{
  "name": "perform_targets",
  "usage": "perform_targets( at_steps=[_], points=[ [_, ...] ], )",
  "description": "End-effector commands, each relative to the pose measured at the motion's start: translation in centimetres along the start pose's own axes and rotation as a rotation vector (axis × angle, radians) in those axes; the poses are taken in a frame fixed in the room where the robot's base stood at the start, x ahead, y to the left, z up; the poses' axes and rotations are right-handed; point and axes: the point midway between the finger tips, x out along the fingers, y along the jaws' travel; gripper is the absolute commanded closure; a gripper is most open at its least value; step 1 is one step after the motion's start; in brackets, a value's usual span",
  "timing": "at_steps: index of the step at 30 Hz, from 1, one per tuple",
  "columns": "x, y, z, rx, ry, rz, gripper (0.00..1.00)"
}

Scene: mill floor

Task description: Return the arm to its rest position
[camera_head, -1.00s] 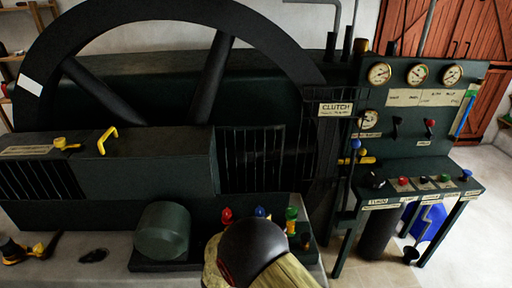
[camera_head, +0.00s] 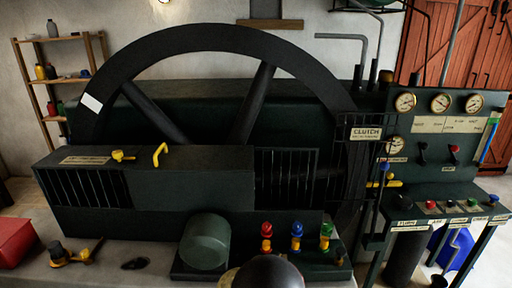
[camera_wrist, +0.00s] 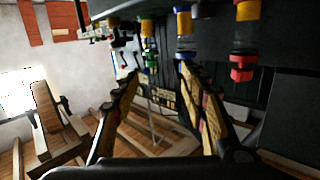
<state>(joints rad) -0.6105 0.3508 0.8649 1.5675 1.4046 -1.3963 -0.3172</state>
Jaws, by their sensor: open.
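My gripper (camera_wrist: 160,72) shows in the wrist view with its two long fingers spread apart and nothing between them. The wrist picture looks upside down. Past the fingertips are the green valve (camera_wrist: 150,52), the blue valve (camera_wrist: 187,45) and the red valve (camera_wrist: 241,65), which look apart from the fingers. In the head view, only a dark rounded part of my arm (camera_head: 268,273) shows at the bottom edge, below the valves; my gripper is hidden there.
A large dark flywheel engine (camera_head: 200,185) fills the middle. The red (camera_head: 266,235), blue (camera_head: 296,235) and green (camera_head: 325,235) valves stand at its front. A gauge panel (camera_head: 440,140) stands at right. A red box (camera_head: 14,240) is at far left. Floor shows at lower right.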

Motion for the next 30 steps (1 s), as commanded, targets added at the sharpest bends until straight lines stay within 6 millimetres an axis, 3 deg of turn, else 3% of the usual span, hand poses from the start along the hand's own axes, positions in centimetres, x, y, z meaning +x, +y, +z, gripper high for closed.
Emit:
perform_targets(
  at_steps=[11,14,18,21,24,26,30],
  points=[
    [-2.0,-4.0,7.8,-0.023,-0.283,-0.21,0.56],
    [-3.8,-5.6,10.1,-0.041,-0.401,-0.297,0.56],
    [-8.1,-8.0,12.0,-0.076,-0.612,-0.458,0.56],
    [-11.6,-8.8,11.8,-0.113,-0.768,-0.569,0.56],
    [-15.1,-8.4,10.2,-0.164,-0.91,-0.668,0.56],
    [-17.0,-7.5,8.7,-0.201,-0.988,-0.72,0.56],
    [-20.6,-3.3,4.1,-0.312,-1.141,-0.812,0.56]
  ],
)
